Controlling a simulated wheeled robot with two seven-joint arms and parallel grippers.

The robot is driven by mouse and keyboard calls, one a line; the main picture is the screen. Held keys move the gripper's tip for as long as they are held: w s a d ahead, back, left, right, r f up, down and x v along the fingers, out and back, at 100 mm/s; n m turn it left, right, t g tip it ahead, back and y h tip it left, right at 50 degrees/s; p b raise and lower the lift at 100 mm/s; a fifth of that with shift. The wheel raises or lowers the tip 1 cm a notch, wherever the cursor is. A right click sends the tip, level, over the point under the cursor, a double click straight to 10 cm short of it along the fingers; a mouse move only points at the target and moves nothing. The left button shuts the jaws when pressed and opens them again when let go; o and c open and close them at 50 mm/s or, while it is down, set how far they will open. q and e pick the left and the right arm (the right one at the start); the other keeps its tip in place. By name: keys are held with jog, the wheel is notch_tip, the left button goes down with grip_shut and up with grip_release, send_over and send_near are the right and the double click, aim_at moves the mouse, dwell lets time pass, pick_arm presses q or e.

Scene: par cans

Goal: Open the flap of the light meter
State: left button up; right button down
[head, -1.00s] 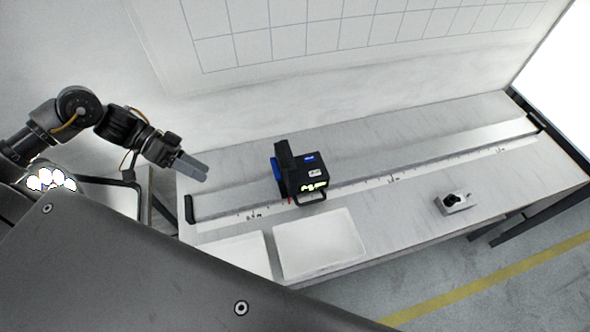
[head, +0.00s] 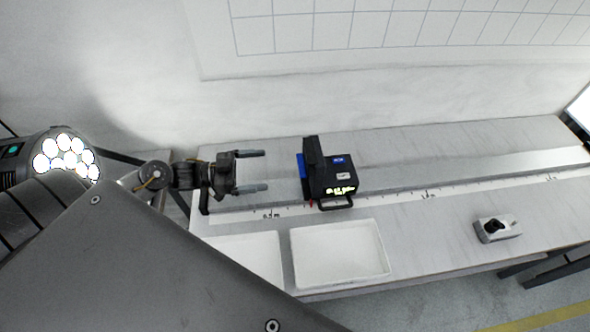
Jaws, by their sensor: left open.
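The light meter (head: 340,177) is a black box with a blue label and a lit yellowish display, standing on the long rail on the bench. A dark plate (head: 313,152) stands up at its left side, with a blue part beside it; I cannot tell for sure whether this plate is the flap. A black loop (head: 336,203) sticks out at its front edge. My left gripper (head: 264,170) is open and empty, its two fingers spread and pointing right at the meter's left side, with a gap between. My right gripper is not in view.
Two white trays (head: 380,272) lie at the bench's front left. A small grey device with a black knob (head: 494,227) sits to the right. A par can with lit lamps (head: 64,158) stands at the far left. The rail (head: 460,170) is clear right of the meter.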

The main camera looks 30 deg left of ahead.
aim_at(306, 158)
pick_arm(q)
jog(key=p+x, duration=0.3)
jog(key=x, duration=0.7)
jog(key=shift+w+d, duration=0.25)
jog(key=shift+c, duration=0.2)
